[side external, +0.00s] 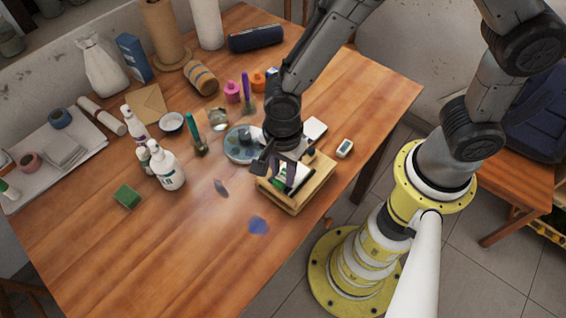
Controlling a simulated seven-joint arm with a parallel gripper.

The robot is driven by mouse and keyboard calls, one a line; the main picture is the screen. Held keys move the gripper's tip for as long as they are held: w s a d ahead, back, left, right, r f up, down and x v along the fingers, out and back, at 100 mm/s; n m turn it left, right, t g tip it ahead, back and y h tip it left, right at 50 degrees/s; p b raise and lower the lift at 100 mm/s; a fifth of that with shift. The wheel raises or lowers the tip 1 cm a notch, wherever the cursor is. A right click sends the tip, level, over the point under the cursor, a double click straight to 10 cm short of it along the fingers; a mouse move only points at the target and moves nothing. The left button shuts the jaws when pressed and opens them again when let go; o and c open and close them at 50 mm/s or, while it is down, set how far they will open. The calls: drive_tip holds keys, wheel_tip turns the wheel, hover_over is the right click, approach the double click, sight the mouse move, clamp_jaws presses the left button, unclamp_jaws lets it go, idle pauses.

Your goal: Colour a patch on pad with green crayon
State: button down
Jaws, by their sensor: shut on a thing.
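My gripper (279,170) points down over the near side of a small wooden tray (297,208) at the right part of the table. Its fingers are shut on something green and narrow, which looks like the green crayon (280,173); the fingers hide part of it. White and dark items lie in the tray beside the fingers, too small to name. I cannot tell surely which thing is the pad; white sheets (75,140) lie on the table's far left, and a small white block (315,129) lies behind the tray.
A blurred blue thing (259,226) and a thin purplish piece (221,187) are left of the tray. A round palette (240,146), bottles (167,168), a green block (127,196) and jars stand further left and behind. The table's front is clear.

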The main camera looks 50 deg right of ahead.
sight(301, 164)
drive_tip(key=shift+d+f, duration=0.15)
drive_tip(key=shift+d, duration=1.45)
drive_tip(key=shift+d+f, duration=0.1)
drive_tip(key=shift+d, duration=1.5)
drive_tip(key=shift+a, duration=3.1)
drive_tip(key=shift+w+a, duration=0.1)
drive_tip(key=shift+w, duration=0.2)
drive_tip(key=shift+s+d, duration=0.1)
drive_tip(key=shift+d, duration=3.1)
drive_tip(key=shift+a, duration=3.1)
drive_tip(key=shift+a+r, duration=0.15)
drive_tip(key=shift+r, duration=3.9)
drive_tip(key=shift+f, duration=0.1)
